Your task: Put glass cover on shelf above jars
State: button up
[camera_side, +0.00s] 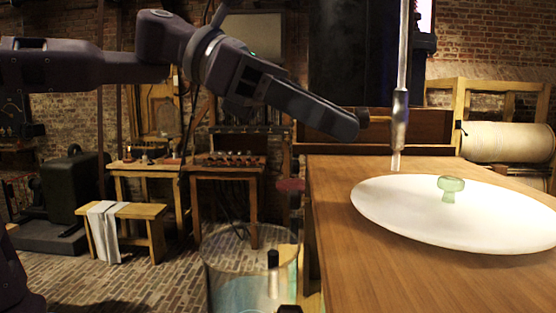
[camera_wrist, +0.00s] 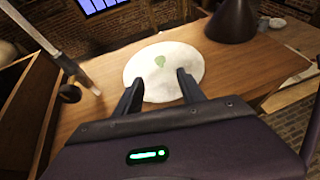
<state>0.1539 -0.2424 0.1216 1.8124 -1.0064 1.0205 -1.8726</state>
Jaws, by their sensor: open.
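A round white disc (camera_side: 400,205) lies flat on a wooden top (camera_side: 335,215) at the right of the side view. A green glass knob-shaped piece (camera_side: 450,187) stands on the disc; I cannot tell whether they are one piece. In the wrist view the disc (camera_wrist: 150,62) and green piece (camera_wrist: 160,61) show beyond my fingers. My gripper (camera_wrist: 157,78) is open and empty, short of the disc. In the side view my gripper (camera_side: 350,122) is left of the disc and higher. A glass jar (camera_side: 225,275) with bluish contents and a dark post stands low at the bottom.
A pale upright rod (camera_side: 398,130) stands at the wooden top's back left, near the disc; a rod (camera_wrist: 50,50) also shows in the wrist view. The wooden top's left part is bare.

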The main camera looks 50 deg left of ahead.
jog(key=s+a+f+m+y, duration=0.5)
jog(key=s+a+f+m, duration=0.2)
jog(key=f+m, duration=0.5)
jog(key=s+a+f+m+g+y, duration=0.1)
jog(key=s+a+f+m+y, duration=0.4)
jog(key=s+a+f+m, duration=0.3)
notch_tip(320, 180, down, 6)
jog(key=s+m, duration=0.1)
jog(key=m, duration=0.3)
jog(key=shift+m+y, duration=0.3)
jog(key=shift+y, duration=0.1)
jog(key=shift+a+r, duration=0.1)
